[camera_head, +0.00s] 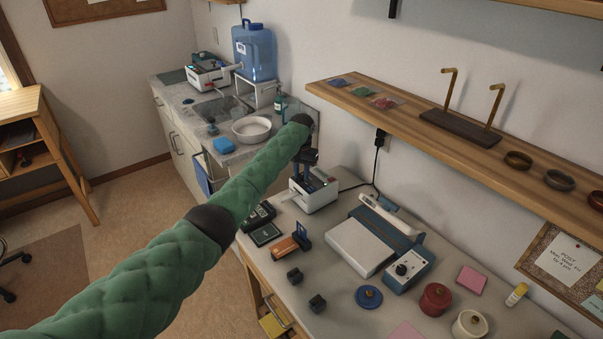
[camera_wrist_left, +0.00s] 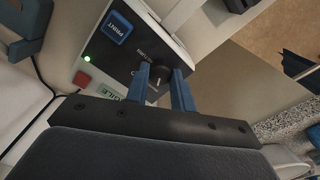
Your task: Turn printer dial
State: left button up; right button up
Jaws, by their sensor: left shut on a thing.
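The printer (camera_head: 318,194), a small white machine with a dark top panel, stands at the far end of the workbench. In the left wrist view its dark panel (camera_wrist_left: 118,62) shows a blue PRINT button (camera_wrist_left: 119,27), a lit green light, a red button and a black dial (camera_wrist_left: 157,82). My left gripper (camera_head: 304,178) reaches down over the printer from above. In the left wrist view the blue fingers of my left gripper (camera_wrist_left: 162,76) are on either side of the dial, shut on it. The dial is hidden in the head view. My right gripper is not in view.
On the workbench (camera_head: 335,290) are a grey-blue device with a knob (camera_head: 408,268), a blue lid (camera_head: 368,298), a red pot (camera_head: 435,299) and small dark blocks (camera_head: 317,303). A wooden shelf (camera_head: 450,140) runs along the wall. A sink counter (camera_head: 185,100) stands behind.

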aim_at(302, 175)
pick_arm(q)
jog(key=n+p, duration=0.2)
jog(key=n, duration=0.1)
jog(key=shift+r+n, duration=0.1)
jog(key=shift+n, duration=0.3)
jog(key=n+p, duration=0.2)
jog(key=n, duration=0.1)
jog(key=shift+n, duration=0.3)
jog(key=shift+n+p, duration=0.6)
jog(key=shift+n, duration=1.7)
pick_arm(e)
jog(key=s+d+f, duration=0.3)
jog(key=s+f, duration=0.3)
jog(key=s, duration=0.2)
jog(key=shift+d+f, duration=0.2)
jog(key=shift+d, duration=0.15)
pick_arm(q)
jog(key=o, duration=1)
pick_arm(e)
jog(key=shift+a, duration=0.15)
